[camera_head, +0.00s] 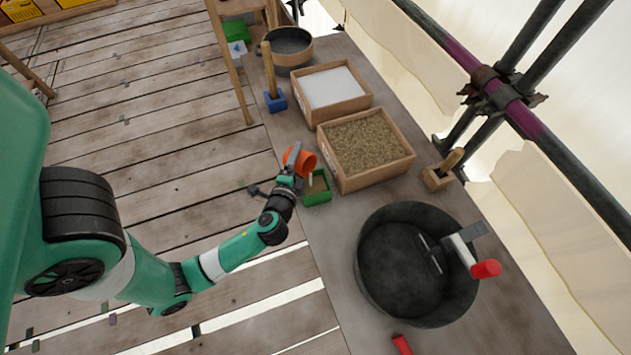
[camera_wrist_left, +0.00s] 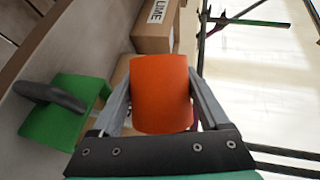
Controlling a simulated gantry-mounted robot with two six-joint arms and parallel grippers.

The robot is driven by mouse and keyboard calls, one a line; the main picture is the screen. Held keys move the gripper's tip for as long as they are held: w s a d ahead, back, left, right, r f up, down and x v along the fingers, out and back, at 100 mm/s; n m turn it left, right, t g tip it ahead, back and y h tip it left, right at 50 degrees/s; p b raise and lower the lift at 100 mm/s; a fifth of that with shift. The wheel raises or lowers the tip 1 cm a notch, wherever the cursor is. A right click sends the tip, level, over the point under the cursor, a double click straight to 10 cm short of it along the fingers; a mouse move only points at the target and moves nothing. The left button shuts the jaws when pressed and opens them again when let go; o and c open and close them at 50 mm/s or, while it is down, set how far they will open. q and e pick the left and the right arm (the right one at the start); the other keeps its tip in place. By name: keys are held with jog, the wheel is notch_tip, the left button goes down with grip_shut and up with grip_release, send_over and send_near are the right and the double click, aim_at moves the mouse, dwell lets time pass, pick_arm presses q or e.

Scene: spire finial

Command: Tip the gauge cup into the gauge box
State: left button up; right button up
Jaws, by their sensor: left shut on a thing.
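My left gripper (camera_head: 293,172) is shut on the orange gauge cup (camera_head: 301,160). The cup is tilted, with its mouth toward the right in the head view; its contents cannot be made out. In the left wrist view the cup (camera_wrist_left: 161,93) sits between the two grey fingers. In the wrist view a green piece with a dark handle (camera_wrist_left: 62,108) lies at left. My right gripper is not in view.
A wooden box of sand (camera_head: 383,180) and a box of white powder (camera_head: 333,112), one marked LIME in the wrist view (camera_wrist_left: 157,24), stand close right. A black tub (camera_head: 372,290) holds a red-ended tool.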

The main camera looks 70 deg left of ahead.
pick_arm(q)
jog(key=shift+w+d+f+m+y+b, duration=0.25)
jog(key=shift+f+m+y+b, duration=0.2)
jog(key=shift+m+b, duration=0.4)
dwell(1.1)
jog(key=shift+d+r+m+b, duration=0.15)
jog(key=shift+r+m+b, duration=0.1)
jog(key=shift+b, duration=0.1)
dwell(0.7)
